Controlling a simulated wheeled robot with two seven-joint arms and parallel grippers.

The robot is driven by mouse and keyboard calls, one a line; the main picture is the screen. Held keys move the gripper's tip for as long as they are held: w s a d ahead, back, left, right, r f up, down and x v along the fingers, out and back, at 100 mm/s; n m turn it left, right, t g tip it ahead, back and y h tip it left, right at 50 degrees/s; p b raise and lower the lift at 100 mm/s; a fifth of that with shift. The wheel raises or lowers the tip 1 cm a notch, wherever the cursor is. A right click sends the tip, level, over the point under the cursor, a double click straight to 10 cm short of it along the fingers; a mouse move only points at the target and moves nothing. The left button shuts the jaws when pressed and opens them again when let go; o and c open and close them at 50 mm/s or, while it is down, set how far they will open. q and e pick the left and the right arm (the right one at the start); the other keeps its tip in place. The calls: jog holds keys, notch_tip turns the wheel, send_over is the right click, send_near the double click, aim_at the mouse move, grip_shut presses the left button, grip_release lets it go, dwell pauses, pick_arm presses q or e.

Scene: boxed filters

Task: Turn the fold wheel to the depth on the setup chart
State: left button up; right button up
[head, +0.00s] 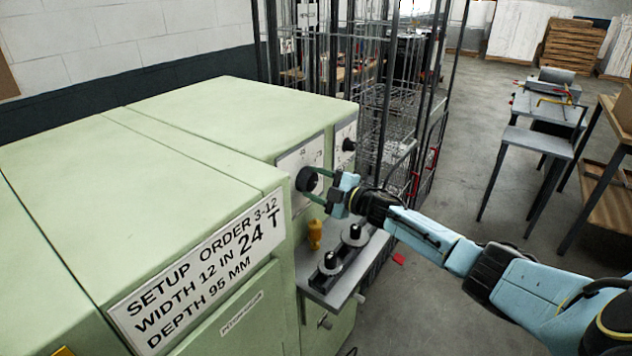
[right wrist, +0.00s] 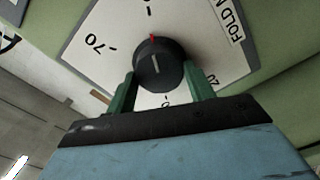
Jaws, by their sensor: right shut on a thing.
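The fold wheel is a black round knob (head: 308,179) on a white dial plate (head: 290,163) on the green machine's right face. In the right wrist view the knob (right wrist: 158,66) has a pale line on its face and a red mark at its top edge. The plate reads "FOLD" at upper right and "70" at left; other numbers are partly hidden. My right gripper (head: 318,187) is shut on the knob, with a green finger on each side. The setup chart (head: 200,275) reads "SETUP ORDER 3-12", "WIDTH 12 IN 24 T" and "DEPTH 95 MM". My left gripper is out of view.
A second dial with a black knob (head: 348,145) is farther along the face. Wire cage racks (head: 385,120) stand behind.

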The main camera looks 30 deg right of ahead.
jog(key=shift+m, duration=0.4)
jog(key=o, duration=1)
jog(key=shift+b+v, duration=0.6)
jog(key=shift+v, duration=6.1)
